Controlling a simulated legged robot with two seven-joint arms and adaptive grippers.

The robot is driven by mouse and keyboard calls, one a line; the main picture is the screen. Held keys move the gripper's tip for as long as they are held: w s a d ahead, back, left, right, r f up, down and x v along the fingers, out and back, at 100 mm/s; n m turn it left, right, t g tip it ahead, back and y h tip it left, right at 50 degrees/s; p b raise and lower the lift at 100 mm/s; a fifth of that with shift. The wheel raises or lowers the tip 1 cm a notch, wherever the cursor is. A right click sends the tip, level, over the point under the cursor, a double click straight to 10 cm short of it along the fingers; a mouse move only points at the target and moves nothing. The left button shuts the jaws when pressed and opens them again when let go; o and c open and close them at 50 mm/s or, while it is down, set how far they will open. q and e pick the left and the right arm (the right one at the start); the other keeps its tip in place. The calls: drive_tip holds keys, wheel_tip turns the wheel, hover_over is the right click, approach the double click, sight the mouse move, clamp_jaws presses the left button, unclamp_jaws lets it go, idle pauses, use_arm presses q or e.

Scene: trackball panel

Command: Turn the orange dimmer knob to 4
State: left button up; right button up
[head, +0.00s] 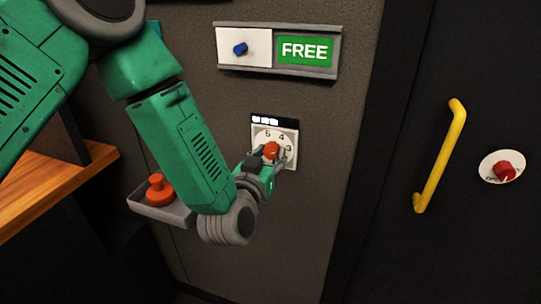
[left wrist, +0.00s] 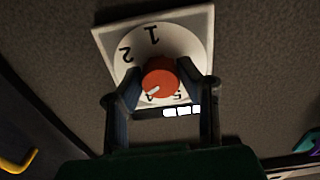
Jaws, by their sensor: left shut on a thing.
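The orange dimmer knob (head: 271,150) sits on a white numbered dial plate (head: 260,133) on the grey wall; 5, 4 and 3 show in the head view. In the left wrist view the orange knob (left wrist: 161,77) is between the fingers, and the dial plate (left wrist: 185,42) appears upside down, with 1 and 2 clear. The knob's white pointer mark points to the lower left, close to a partly hidden numeral that looks like 4. My left gripper (head: 268,158) is shut on the knob from below; its fingers (left wrist: 162,82) touch both sides. My right gripper is not in view.
Above is a slider sign with a blue knob (head: 240,48) and green FREE panel (head: 305,51). A yellow handle (head: 439,157) and a red rotary knob (head: 504,171) are on the dark door at right.

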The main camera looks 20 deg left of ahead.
use_arm(q)
drive_tip(key=n+b, duration=0.1)
drive_tip(key=n, duration=0.5)
drive_tip(key=shift+r, duration=0.1)
drive_tip(key=shift+w+n, duration=0.1)
drive_tip(key=shift+n, duration=0.2)
idle(0.3)
drive_tip(key=o, duration=1.1)
drive_tip(key=shift+o, duration=0.2)
drive_tip(key=shift+s, duration=0.3)
drive_tip(key=s, duration=1.1)
drive_tip(key=shift+s+a, duration=0.25)
